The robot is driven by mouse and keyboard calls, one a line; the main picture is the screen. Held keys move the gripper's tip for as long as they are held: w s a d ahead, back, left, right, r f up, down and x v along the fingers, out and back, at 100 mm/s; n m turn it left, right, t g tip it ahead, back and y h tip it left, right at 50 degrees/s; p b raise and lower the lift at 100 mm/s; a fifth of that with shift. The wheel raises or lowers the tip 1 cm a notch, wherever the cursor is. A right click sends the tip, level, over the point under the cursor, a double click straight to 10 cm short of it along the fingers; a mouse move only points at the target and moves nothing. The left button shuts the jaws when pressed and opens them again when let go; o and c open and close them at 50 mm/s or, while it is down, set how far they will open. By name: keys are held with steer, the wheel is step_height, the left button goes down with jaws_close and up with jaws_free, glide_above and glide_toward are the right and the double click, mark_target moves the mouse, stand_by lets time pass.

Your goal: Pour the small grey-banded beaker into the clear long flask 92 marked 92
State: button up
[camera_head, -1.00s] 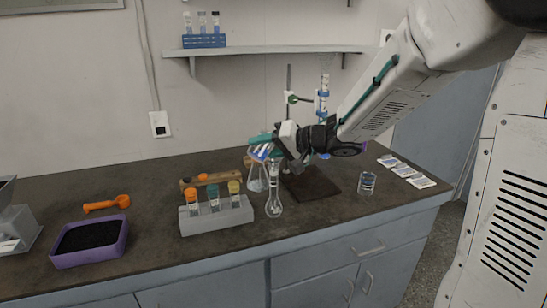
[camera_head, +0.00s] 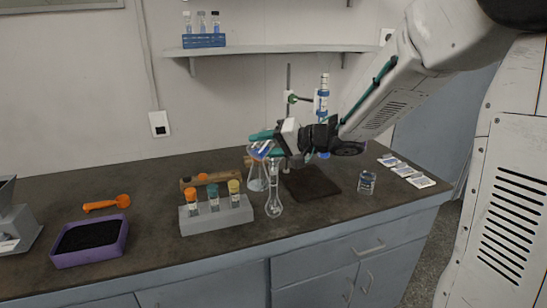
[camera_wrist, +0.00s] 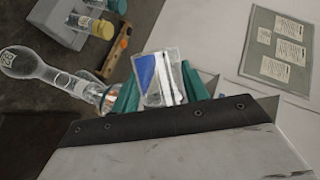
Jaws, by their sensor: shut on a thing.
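My gripper (camera_head: 264,144) is shut on a small clear beaker (camera_head: 260,151), holding it in the air above the bench. In the wrist view the beaker (camera_wrist: 150,76) sits between the teal fingers of my gripper (camera_wrist: 160,88), with blue and white patches on it; I cannot make out a grey band. The beaker looks tilted. The clear long-necked flask (camera_head: 274,207) stands upright on the bench, below and slightly right of the beaker in the head view.
A conical flask (camera_head: 256,184) stands close behind the long flask. A grey rack (camera_head: 216,216) with capped vials is to the left. Another glass beaker (camera_head: 366,183) stands right of a dark mat (camera_head: 312,184). A stand with a burette (camera_head: 323,95) rises behind.

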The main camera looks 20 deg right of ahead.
steer(key=shift+d+r+m+y, duration=0.1)
steer(key=shift+r+m+y, duration=0.4)
steer(key=shift+m, duration=0.3)
stand_by(0.5)
steer(key=shift+w+d+f+m+y+p, duration=0.2)
steer(key=shift+f+m+y+p, duration=0.15)
steer(key=shift+f+m, duration=0.2)
stand_by(2.0)
steer(key=shift+d+r+m+y+p, duration=0.15)
steer(key=shift+r+m+y+p, duration=0.25)
steer(key=shift+m+p, duration=0.3)
stand_by(2.0)
